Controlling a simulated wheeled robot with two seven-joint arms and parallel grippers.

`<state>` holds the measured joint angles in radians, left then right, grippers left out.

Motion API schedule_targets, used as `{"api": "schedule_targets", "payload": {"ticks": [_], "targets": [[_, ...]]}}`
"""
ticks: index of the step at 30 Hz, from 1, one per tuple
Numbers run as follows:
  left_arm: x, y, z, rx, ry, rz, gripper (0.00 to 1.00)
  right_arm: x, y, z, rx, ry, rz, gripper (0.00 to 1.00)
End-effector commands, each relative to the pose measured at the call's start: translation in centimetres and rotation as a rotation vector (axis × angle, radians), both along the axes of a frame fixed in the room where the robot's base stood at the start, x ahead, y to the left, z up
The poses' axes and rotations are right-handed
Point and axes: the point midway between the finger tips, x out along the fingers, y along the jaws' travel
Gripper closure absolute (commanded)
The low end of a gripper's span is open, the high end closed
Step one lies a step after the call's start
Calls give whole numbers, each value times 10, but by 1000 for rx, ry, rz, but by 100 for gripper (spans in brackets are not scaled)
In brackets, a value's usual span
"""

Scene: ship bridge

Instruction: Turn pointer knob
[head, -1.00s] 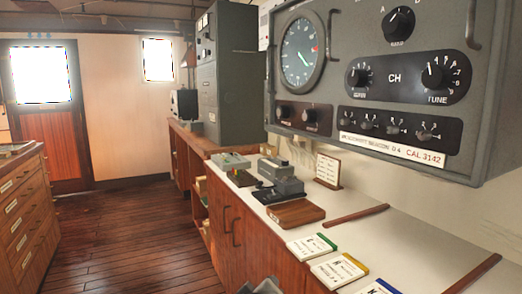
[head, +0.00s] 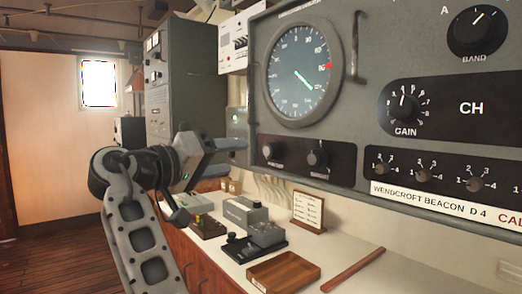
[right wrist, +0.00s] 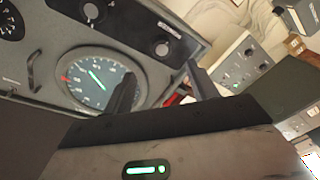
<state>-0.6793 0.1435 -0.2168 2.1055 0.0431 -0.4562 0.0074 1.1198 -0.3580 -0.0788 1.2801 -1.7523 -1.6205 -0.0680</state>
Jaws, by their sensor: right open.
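The grey radio panel (head: 372,100) carries several black pointer knobs; I cannot tell which one is meant. The BAND knob (head: 478,30) is at top right and the GAIN knob (head: 404,108) is below it. Small knobs (head: 423,175) sit in a row underneath. Two more knobs, left (head: 268,150) and right (head: 316,158), sit under the round dial (head: 303,72). My right gripper (head: 232,158) is open and empty, left of the panel and apart from it. In the right wrist view, its fingers (right wrist: 160,88) stand apart before the dial and a knob (right wrist: 160,48).
Below the panel, the white counter (head: 345,247) holds a telegraph key (head: 262,237), a wooden tray (head: 284,271), a wooden strip (head: 353,269) and a small framed card (head: 308,211). A tall grey cabinet (head: 185,85) stands behind my gripper. The wooden floor at left is open.

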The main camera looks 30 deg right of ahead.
Motion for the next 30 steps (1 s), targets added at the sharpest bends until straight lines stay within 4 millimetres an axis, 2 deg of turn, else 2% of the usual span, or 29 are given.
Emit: {"api": "schedule_targets", "payload": {"ticks": [1,6,12,18,26,27,30], "targets": [[0,0,3,3,1,-1,100,2,-13,1,1,1,-4,42],[-1,1,5,15,5,-3,100,9,-48,2,1,1,-2,42],[-2,2,4,28,15,-7,100,15,-80,1,1,1,-1,42],[0,4,6,37,9,-11,100,18,-93,0,1,0,1,42],[0,4,5,41,10,-14,100,18,-94,-1,1,0,2,42],[0,4,5,40,10,-14,100,18,-94,0,1,0,2,45],[0,4,5,40,9,-14,100,18,-94,0,1,0,2,72]]}}
